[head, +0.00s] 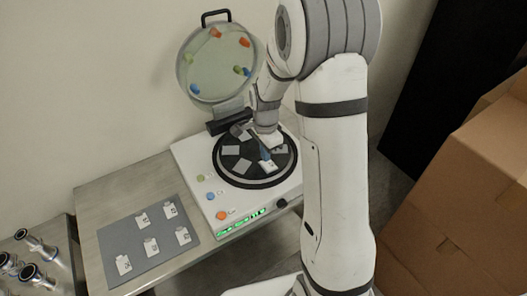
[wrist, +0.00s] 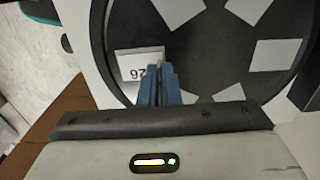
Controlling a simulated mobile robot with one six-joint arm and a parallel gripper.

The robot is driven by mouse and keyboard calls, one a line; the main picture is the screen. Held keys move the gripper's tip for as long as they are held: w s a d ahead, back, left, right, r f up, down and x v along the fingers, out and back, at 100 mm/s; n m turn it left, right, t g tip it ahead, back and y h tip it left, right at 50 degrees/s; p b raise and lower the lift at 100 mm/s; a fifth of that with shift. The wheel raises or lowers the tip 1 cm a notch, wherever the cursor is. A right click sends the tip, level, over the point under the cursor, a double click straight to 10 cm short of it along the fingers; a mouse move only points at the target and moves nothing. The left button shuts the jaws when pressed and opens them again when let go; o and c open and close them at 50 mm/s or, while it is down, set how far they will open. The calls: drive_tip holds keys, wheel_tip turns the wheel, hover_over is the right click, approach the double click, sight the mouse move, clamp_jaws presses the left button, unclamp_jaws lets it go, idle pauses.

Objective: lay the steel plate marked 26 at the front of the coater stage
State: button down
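The steel plate marked 26 (wrist: 138,63) shows in the wrist view with its number upside down, on or just above the left rim area of the black disc. In the head view it looks like the pale plate (head: 268,166) by my fingertips. My gripper (wrist: 163,82) has its blue fingers close together at the plate's lower right edge, and they look shut on it. In the head view my gripper (head: 265,153) points down over the near right part of the disc. The coater stage is the white unit with the black disc (head: 226,172), which carries several grey squares around its ring.
A round lid (head: 213,62) with coloured knobs stands open behind the stage. A grey mat (head: 115,238) at left holds several marked plates. Metal fittings (head: 38,245) stand at far left. Cardboard boxes (head: 460,200) are at right, beyond my arm.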

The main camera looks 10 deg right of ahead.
drive_tip(key=c, duration=2.1)
unclamp_jaws()
drive_tip(key=shift+f, duration=0.1)
drive_tip(key=o, duration=0.5)
drive_tip(key=shift+c, duration=0.2)
wheel_tip(320, 180, up, 11)
drive_tip(key=s+r+n+t, duration=0.1)
drive_tip(key=s+r+n, duration=0.2)
drive_tip(key=s+n, duration=0.4)
drive_tip(key=s+r+n+t, duration=0.2)
drive_tip(key=s+n, duration=0.5)
drive_tip(key=s, duration=0.7)
drive_tip(key=shift+s+a+r+b, duration=0.15)
drive_tip(key=shift+s+r+b, duration=0.15)
drive_tip(key=shift+r+b, duration=0.25)
drive_tip(key=shift+r, duration=0.1)
